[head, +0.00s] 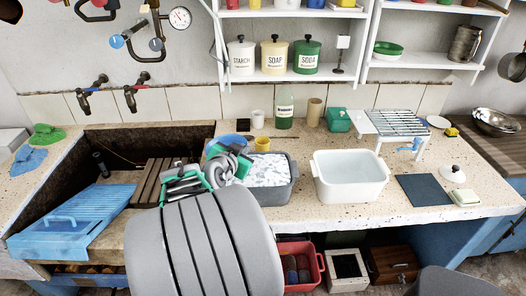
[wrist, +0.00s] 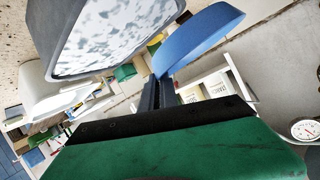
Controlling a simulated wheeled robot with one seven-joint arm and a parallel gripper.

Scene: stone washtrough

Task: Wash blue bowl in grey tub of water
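The blue bowl (wrist: 205,38) is tilted at the tips of my gripper (wrist: 162,85), whose dark fingers close on its rim in the wrist view. In the head view the bowl (head: 222,142) shows partly behind my gripper (head: 228,160), at the back left of the grey tub. The grey tub (head: 283,191) stands on the stone counter and holds water with whitish foam patches. It also shows in the wrist view (wrist: 48,62), beside the bowl, with a gap between them. My arm hides the tub's left front part.
A white tub (head: 350,190) of clear liquid stands right of the grey tub. A yellow cup (head: 262,144) and green bottle (head: 285,108) stand behind. The dark trough (head: 125,145) with wooden slats lies left. A dark mat (head: 424,190) and metal rack (head: 395,122) are right.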

